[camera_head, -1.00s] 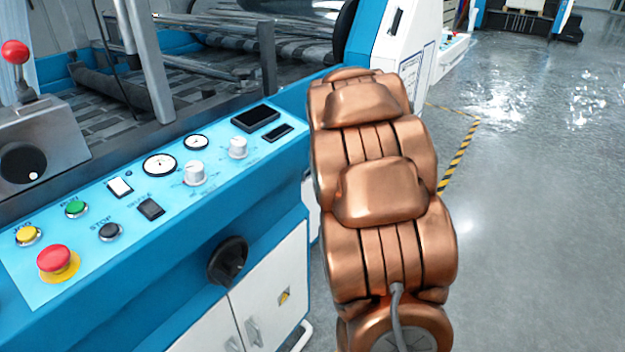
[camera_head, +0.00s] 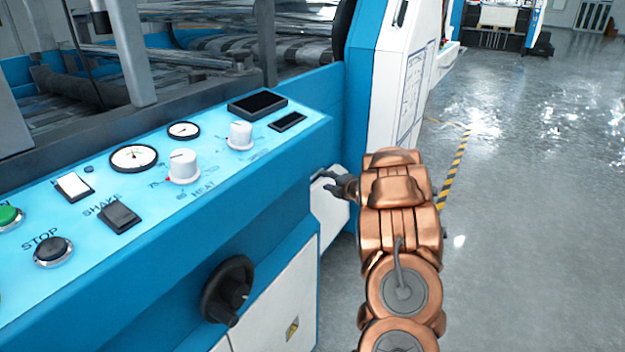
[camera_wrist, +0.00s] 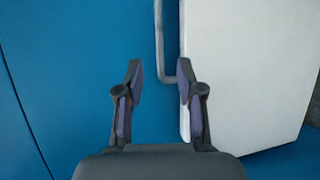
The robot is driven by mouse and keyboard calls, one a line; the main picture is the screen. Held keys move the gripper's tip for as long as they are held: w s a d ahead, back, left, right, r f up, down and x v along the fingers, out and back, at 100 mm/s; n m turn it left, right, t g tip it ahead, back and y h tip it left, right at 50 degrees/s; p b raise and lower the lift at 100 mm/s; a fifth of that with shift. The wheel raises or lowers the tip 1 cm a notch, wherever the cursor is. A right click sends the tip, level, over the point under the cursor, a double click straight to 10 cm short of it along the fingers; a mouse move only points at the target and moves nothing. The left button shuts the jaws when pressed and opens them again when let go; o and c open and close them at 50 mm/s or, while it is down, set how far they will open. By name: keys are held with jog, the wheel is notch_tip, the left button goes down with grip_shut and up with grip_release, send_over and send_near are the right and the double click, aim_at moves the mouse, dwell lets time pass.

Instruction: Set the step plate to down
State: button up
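A white plate with a pale bar handle, which looks like the step plate (camera_wrist: 245,65), fills the right of the wrist view against a blue panel. It stands upright as far as I can tell. In the head view the white plate (camera_head: 328,215) shows low at the end of the blue machine, partly hidden by my arm. My gripper (camera_wrist: 160,72) is open. Its fingertips lie to either side of the bar handle (camera_wrist: 160,45) in the picture, the right one over the plate's left edge. Contact cannot be told. My gripper (camera_head: 338,184) looks small and dark in the head view.
The blue control panel (camera_head: 225,165) with knobs, gauges and buttons is at left. A black rotary knob (camera_head: 228,290) juts from its front. A white and blue machine housing (camera_head: 385,85) rises behind my arm. Open grey floor (camera_head: 530,220) lies to the right, with a yellow-black stripe.

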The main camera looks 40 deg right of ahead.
aim_at(315, 176)
jog(key=shift+b+x, duration=0.45)
jog(key=shift+x, duration=3)
grip_shut()
